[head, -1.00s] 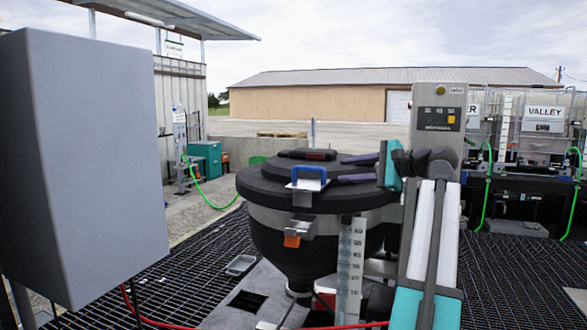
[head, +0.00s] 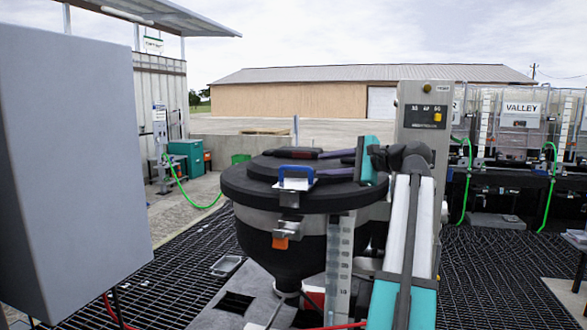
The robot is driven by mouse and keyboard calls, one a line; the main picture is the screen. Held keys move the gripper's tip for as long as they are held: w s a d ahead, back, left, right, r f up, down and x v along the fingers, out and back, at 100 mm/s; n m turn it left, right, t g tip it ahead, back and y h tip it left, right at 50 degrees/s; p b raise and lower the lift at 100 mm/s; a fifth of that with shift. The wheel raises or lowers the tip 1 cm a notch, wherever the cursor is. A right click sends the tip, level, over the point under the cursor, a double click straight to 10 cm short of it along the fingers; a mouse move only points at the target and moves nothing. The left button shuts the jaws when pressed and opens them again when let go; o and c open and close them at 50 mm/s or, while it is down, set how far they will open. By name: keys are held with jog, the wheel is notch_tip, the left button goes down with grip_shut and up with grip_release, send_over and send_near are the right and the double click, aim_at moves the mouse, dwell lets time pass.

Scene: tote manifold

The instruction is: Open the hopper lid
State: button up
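The hopper (head: 290,245) is a dark round tank with a conical bottom, and its black lid (head: 250,190) lies flat and closed on top. A blue handle (head: 296,169) on a pale plate stands at the lid's near edge. A metal latch with an orange tab (head: 281,242) hangs on the rim below it. My gripper (head: 319,164), with a teal palm and dark fingers, is over the lid, just right of the blue handle. Its fingers point left, are spread apart and look empty. I cannot tell whether a fingertip touches the handle.
A large grey box (head: 75,160) fills the left side. A tall grey control post (head: 424,115) stands behind my arm. A marked scale strip (head: 339,265) runs down the hopper's front. Clear totes (head: 522,130) with green hoses stand right. Dark grating (head: 200,250) covers the floor.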

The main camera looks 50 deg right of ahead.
aim_at(300, 168)
jog(key=p+x, duration=0.3)
jog(key=x, duration=0.9)
grip_shut()
